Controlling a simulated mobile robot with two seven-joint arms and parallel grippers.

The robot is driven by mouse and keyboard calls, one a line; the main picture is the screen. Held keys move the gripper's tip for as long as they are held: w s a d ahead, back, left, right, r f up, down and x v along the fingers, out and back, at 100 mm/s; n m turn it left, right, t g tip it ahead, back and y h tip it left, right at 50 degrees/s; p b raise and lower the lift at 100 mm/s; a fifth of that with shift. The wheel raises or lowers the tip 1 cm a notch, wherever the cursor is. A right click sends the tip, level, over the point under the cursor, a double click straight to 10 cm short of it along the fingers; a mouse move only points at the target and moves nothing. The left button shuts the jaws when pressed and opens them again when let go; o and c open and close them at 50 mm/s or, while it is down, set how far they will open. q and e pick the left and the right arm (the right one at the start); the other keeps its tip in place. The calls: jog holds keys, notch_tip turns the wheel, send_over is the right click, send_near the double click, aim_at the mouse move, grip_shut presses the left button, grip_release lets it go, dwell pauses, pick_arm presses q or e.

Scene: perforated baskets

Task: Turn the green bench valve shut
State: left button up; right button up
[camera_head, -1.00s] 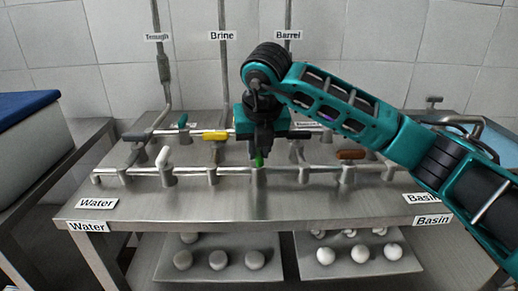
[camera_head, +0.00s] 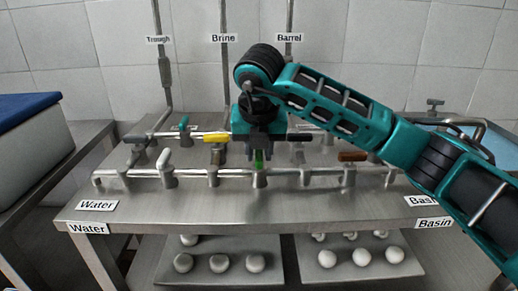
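The green bench valve (camera_head: 259,158) stands on the front pipe near the middle of the steel bench. Only a narrow upright piece of its green handle shows below my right gripper. My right gripper (camera_head: 259,155) points down directly over the handle, with dark fingers around its upper part. I cannot tell whether the fingers touch or clamp it. My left gripper is not in view.
A yellow-handled valve (camera_head: 216,137), a white one (camera_head: 163,158), a brown one (camera_head: 352,156) and a teal one (camera_head: 184,123) stand on the pipes nearby. A blue-lidded box (camera_head: 25,125) stands at left.

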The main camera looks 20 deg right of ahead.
jog(key=shift+o, duration=1.3)
jog(key=shift+r, duration=0.1)
pick_arm(q)
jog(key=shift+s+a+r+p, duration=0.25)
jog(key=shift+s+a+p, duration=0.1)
jog(key=shift+p, duration=0.5)
pick_arm(e)
jog(key=v, duration=1.2)
jog(key=shift+s+r, duration=0.2)
jog(key=shift+r, duration=0.15)
jog(key=shift+a, duration=0.1)
